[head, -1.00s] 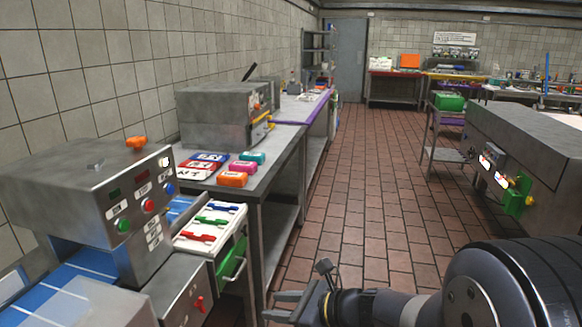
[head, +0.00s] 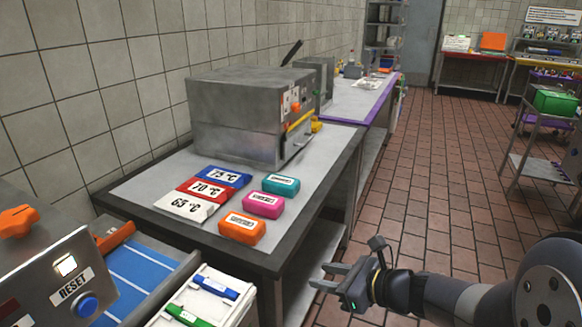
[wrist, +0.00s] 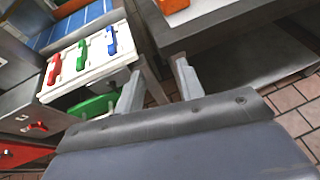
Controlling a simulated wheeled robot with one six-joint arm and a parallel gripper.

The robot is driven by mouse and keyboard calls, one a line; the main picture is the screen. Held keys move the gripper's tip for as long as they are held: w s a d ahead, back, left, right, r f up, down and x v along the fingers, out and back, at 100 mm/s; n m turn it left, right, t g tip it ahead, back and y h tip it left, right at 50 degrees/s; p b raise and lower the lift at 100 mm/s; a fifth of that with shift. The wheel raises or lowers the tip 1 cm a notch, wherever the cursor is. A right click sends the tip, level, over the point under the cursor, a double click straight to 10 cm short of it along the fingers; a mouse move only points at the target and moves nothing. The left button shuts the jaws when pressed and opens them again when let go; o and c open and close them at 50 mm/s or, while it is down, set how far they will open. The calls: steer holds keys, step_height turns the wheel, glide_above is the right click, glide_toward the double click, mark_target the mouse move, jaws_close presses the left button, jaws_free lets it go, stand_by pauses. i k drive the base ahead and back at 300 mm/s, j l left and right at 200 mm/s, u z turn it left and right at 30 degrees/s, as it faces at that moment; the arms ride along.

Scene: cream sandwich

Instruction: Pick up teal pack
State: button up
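The teal pack (head: 281,184) lies on the grey steel table, behind a pink pack (head: 263,204) and an orange pack (head: 242,228) in the same row. It has a white label on top. My gripper (head: 322,277) is to the right of the table's edge, over the floor, apart from the packs. In the wrist view, my gripper (wrist: 157,84) shows two spread fingers with nothing between them. The teal pack is not in the wrist view; only part of the orange pack (wrist: 174,5) shows at its top edge.
Blue, red and white temperature cards (head: 203,188) lie left of the packs. A steel machine (head: 250,115) stands behind them on the table (head: 330,165). A white tray with coloured handles (head: 208,296) and a machine with a RESET button (head: 50,270) are nearer. Brick-tiled floor (head: 430,200) is clear to the right.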

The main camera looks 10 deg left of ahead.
mark_target(281, 186)
steer(key=i+u, duration=0.15)
steer(key=i, duration=0.3)
steer(key=i+l+u, duration=0.1)
steer(key=i, duration=0.35)
steer(key=i+l+u, duration=0.15)
steer(key=i, duration=0.3)
